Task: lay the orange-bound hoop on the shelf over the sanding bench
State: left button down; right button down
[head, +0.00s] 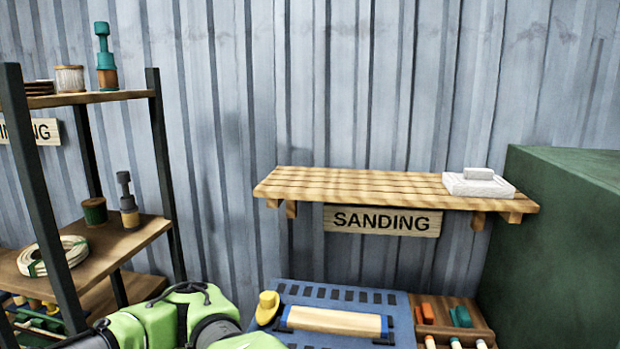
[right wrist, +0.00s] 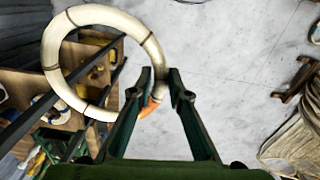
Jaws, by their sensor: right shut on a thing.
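The shelf (head: 350,186) is a slatted wooden board on the corrugated wall, with a "SANDING" sign (head: 382,221) below it. Its left and middle are bare. The sanding bench (head: 335,298) shows below, partly cut off. In the right wrist view my right gripper (right wrist: 159,82) is shut on the orange-bound hoop (right wrist: 57,66), a pale ring with dark bands. Its orange binding (right wrist: 148,108) shows by the left finger, and the ring extends to the left. The head view shows neither the hoop nor a gripper. My left gripper is out of view.
White blocks (head: 479,185) lie on the shelf's right end. A dark-framed rack (head: 120,225) with spools and a pale coil (head: 62,256) stands at left. A large green box (head: 570,235) stands at right. A wooden tray (head: 455,318) of small tools adjoins the bench.

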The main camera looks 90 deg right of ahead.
aim_at(378, 181)
jog(key=l+z, duration=0.1)
jog(key=z, duration=0.8)
jog(key=i+l+z, duration=0.1)
jog(key=z, duration=0.8)
jog(key=i+l, duration=0.05)
